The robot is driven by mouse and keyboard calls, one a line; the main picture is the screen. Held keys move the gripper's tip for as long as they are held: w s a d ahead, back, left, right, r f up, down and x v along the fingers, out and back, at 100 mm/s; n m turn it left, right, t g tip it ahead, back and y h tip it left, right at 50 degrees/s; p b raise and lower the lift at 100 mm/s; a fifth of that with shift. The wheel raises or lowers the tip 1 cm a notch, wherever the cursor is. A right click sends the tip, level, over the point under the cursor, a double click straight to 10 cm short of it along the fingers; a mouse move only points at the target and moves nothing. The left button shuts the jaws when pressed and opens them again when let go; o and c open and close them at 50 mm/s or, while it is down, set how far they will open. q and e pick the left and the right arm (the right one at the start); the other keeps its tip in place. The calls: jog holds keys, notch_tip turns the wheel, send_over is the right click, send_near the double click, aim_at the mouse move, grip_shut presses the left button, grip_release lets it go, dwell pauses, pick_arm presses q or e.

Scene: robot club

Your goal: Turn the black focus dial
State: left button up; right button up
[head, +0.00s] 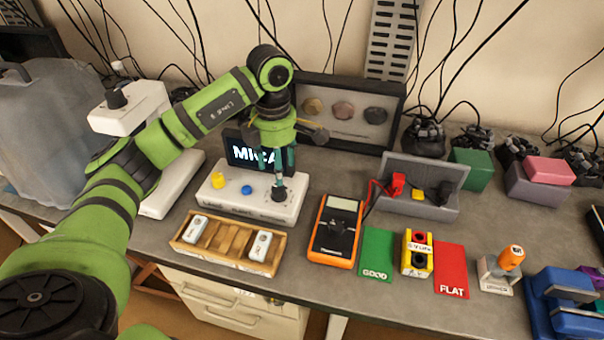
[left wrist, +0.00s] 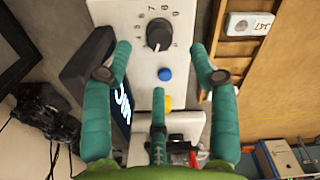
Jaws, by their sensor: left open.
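The black dial (head: 279,195) sits on the right end of a white control box (head: 232,200) with a yellow button (head: 218,181) and a blue button (head: 247,190). In the left wrist view, the dial (left wrist: 158,32) is ringed by printed numbers, with a light pointer mark on its lower side. My left gripper (head: 279,174) points down just above the dial. In the left wrist view, its teal fingers (left wrist: 159,62) are spread wide, with the dial between and beyond the tips, apparently untouched. My right gripper is not in view.
A lit screen (head: 245,152) stands behind the box, and a framed display (head: 345,110) leans at the wall. A wooden tray (head: 225,245) lies in front, and an orange meter (head: 335,230) stands close on the right. A white microscope-like device (head: 135,107) is at left.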

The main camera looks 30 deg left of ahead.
aim_at(278, 188)
pick_arm(q)
notch_tip(278, 188, down, 6)
jog(key=shift+a+r+p, duration=0.1)
jog(key=shift+p, duration=0.9)
jog(key=shift+f, duration=0.7)
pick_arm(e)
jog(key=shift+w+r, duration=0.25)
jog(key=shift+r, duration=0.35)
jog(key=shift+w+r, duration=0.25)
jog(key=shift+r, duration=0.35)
pick_arm(q)
jog(key=c, duration=1.1)
jog(key=shift+c, duration=0.2)
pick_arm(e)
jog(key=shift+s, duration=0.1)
